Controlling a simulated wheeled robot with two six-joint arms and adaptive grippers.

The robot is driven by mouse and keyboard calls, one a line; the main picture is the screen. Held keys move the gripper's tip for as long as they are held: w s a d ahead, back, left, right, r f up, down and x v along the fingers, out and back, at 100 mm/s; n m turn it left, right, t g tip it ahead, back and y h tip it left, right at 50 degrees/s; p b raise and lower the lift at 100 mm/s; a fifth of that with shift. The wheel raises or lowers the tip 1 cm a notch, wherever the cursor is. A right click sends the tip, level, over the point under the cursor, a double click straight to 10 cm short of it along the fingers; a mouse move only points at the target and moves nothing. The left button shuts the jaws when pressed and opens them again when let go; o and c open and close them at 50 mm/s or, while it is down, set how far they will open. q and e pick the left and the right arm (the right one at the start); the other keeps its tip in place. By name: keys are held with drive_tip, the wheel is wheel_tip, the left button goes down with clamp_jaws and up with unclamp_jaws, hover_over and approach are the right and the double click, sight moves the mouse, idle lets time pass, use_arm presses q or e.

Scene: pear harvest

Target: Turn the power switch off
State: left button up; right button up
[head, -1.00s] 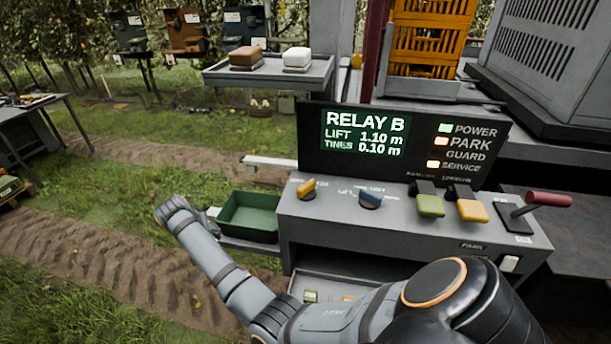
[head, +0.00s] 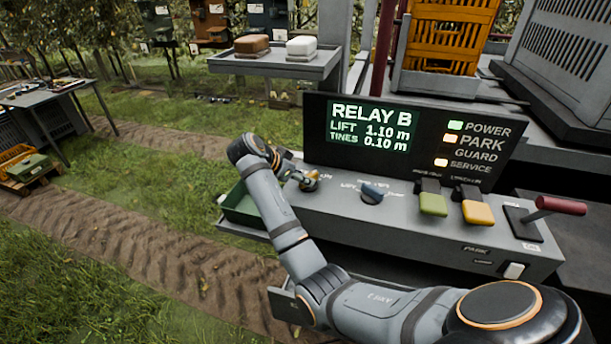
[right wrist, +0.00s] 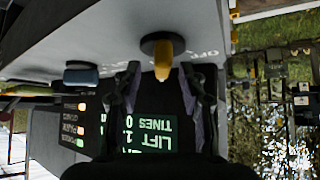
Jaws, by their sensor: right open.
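The yellow rotary knob (head: 311,183) is on the left of the grey console top, its printed label partly hidden. In the right wrist view the yellow knob (right wrist: 163,58) sits on a dark round base, between the two fingers. My right gripper (head: 289,171) is open around the knob, with a gap visible on each side of it. The right wrist view shows my open gripper (right wrist: 160,70) from behind. The POWER light (head: 455,125) on the display panel glows green. My left gripper is not in view.
A blue knob (head: 372,193), a green rocker (head: 432,203), a yellow rocker (head: 477,212) and a red-handled lever (head: 560,205) stand right of the gripper. The display (head: 370,128) rises behind, reading RELAY B.

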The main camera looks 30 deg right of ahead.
drive_tip(key=shift+w+d+f, duration=0.25)
drive_tip(key=shift+d+f, duration=0.2)
drive_tip(key=shift+f, duration=0.4)
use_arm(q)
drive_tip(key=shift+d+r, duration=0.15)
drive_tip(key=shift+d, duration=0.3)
use_arm(e)
drive_tip(key=shift+d, duration=0.15)
drive_tip(key=shift+c, duration=0.6)
clamp_jaws()
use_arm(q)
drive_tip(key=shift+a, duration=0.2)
